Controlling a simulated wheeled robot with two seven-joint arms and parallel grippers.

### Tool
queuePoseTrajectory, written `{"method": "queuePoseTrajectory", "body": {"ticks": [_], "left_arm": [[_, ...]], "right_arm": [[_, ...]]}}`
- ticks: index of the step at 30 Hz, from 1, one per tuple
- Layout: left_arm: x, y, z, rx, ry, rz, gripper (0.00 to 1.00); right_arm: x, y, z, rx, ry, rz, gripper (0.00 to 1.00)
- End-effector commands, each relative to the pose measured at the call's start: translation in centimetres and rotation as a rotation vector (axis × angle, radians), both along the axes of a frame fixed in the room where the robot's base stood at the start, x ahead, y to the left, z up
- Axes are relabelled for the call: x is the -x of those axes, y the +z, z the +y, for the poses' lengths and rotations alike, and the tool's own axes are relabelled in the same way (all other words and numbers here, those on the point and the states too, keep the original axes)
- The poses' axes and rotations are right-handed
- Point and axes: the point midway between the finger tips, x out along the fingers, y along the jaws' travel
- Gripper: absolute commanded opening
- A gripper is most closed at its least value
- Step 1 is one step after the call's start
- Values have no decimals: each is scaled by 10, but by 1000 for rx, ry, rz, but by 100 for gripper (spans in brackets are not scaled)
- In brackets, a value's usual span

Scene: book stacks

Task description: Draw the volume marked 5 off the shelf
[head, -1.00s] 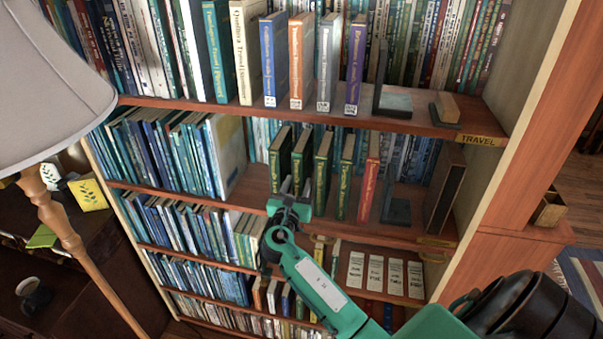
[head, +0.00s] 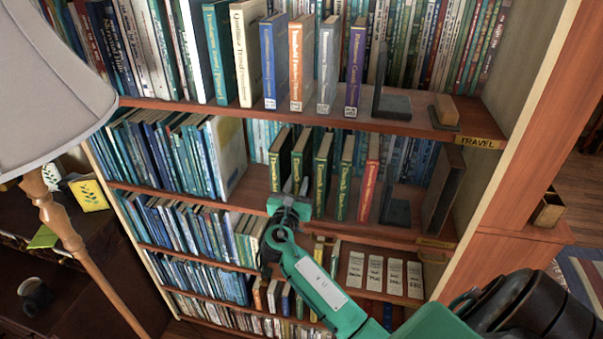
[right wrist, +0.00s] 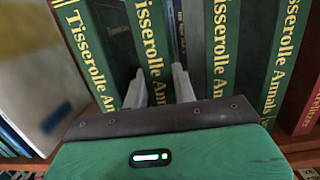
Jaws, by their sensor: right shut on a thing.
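Several dark green volumes with gold "Tisserolle Annals" lettering stand upright on the middle shelf (head: 255,190), with gaps between them. My right gripper (head: 296,186) is shut on the second green volume from the left (head: 301,156). In the right wrist view, its pale fingers (right wrist: 158,90) lie on either side of that volume's spine (right wrist: 150,45). The first green volume (head: 279,158) stands to its left, the third (head: 322,168) and fourth (head: 345,178) to its right. The number marks cannot be read; my gripper hides the lower spines in the wrist view. My left gripper is not in view.
A red volume (head: 368,182) and a dark bookend (head: 397,208) stand right of the green row. The shelf above carries spaced books and a "TRAVEL" plate (head: 479,142). A lamp (head: 52,75) stands at the left. White cards (head: 375,272) sit below the row.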

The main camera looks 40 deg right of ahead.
Motion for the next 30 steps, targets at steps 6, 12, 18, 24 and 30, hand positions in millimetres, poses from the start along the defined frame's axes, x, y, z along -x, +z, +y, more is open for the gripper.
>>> {"method": "queuePoseTrajectory", "body": {"ticks": [6,12,18,24,30], "left_arm": [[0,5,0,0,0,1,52],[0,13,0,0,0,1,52],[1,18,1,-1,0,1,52],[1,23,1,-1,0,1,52],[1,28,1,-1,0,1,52]], "right_arm": [[2,5,3,1,1,-2,0],[16,6,19,1,1,-2,0],[31,5,37,2,1,-1,0],[46,5,54,0,1,-1,0],[61,5,71,-1,1,-1,0]]}}
